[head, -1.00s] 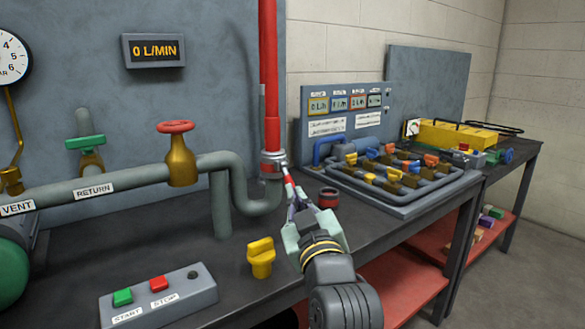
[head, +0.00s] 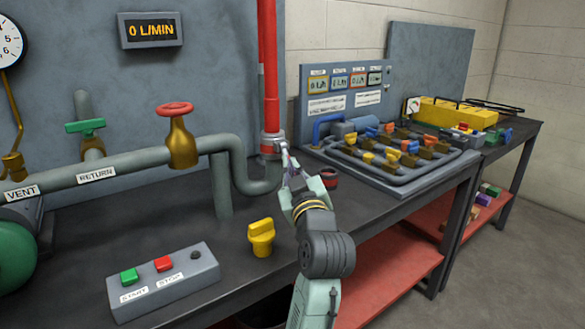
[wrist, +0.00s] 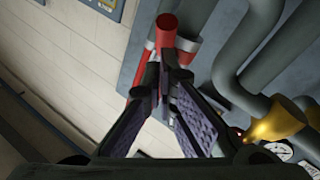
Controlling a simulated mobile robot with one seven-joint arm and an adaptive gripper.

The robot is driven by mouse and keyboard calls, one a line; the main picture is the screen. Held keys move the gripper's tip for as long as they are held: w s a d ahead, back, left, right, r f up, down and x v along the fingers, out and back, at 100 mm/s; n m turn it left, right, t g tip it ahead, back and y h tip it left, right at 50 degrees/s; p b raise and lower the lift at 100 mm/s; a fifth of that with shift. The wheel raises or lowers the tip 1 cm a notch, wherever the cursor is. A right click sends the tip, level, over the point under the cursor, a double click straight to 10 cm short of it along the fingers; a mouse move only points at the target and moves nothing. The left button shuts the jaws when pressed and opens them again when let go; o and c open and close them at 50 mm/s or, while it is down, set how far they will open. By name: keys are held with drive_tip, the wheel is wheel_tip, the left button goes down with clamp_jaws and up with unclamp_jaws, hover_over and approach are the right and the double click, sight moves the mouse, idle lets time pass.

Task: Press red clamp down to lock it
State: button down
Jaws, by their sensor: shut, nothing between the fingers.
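The clamp sits on the grey collar (head: 271,143) at the foot of the vertical red pipe (head: 268,70). The head view shows it small, with my fingertips partly in front. In the wrist view a short red bar with a rounded end, apparently the red clamp's lever (wrist: 175,32), stands just beyond my fingertips. It is beside a grey collar part (wrist: 186,52). My gripper (head: 286,158) is shut and empty, close to the clamp's right front side; it also shows in the wrist view (wrist: 167,70). I cannot tell whether the fingertips touch the lever.
A grey U-bend pipe (head: 223,185) and a brass valve (head: 181,143) are left of the clamp. A yellow valve handle (head: 261,237) and button box (head: 163,282) stand in front. A dark red ring (head: 329,178) and valve manifold (head: 400,190) are to the right.

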drive_tip(key=f+b, duration=0.1)
drive_tip(key=b, duration=0.1)
drive_tip(key=t+b, duration=0.1)
drive_tip(key=b, duration=0.1)
drive_tip(key=shift+w+a+f+m, duration=0.2)
drive_tip(key=shift+w+f+m, duration=0.1)
drive_tip(key=shift+f, duration=0.05)
